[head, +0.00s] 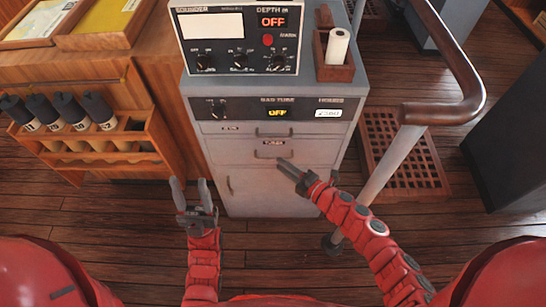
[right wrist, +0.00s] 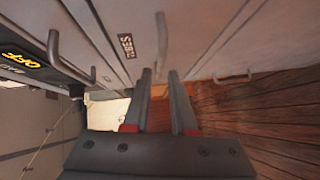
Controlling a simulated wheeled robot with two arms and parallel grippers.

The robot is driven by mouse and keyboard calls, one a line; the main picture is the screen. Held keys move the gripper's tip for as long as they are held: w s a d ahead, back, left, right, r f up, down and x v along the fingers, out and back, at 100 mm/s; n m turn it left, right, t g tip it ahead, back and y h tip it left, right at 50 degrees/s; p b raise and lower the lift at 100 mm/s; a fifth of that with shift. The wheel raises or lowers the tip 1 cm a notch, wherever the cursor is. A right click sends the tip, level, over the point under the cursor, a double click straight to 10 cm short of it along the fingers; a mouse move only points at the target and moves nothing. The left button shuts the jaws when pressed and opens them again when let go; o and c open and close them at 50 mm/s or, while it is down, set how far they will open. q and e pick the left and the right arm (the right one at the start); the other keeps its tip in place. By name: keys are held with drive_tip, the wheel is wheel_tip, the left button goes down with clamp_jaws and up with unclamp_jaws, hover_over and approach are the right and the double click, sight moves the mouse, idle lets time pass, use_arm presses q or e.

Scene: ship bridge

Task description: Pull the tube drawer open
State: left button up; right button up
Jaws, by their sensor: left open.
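The tube drawer (head: 240,152) is the second drawer down in the grey cabinet; its front looks flush with the cabinet. Its small label shows in the right wrist view (right wrist: 128,45). Its bar handle (right wrist: 160,45) lies just ahead of my right gripper (right wrist: 160,76), in line with the gap between the fingertips. The fingers stand apart with room around the bar, and I see no clear contact. In the head view my right gripper (head: 282,164) is just below the handle (head: 268,156). My left gripper (head: 190,184) is open and empty, left of the cabinet's lower door.
Another drawer handle (right wrist: 55,45) is above and a lower door handle (right wrist: 235,75) below. A metal railing (head: 400,150) stands right of the cabinet. A wooden rack (head: 140,140) with several dark-capped tubes is at left. The floor in front is clear.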

sight(273, 159)
drive_tip(key=x, duration=0.5)
clamp_jaws()
idle(1.4)
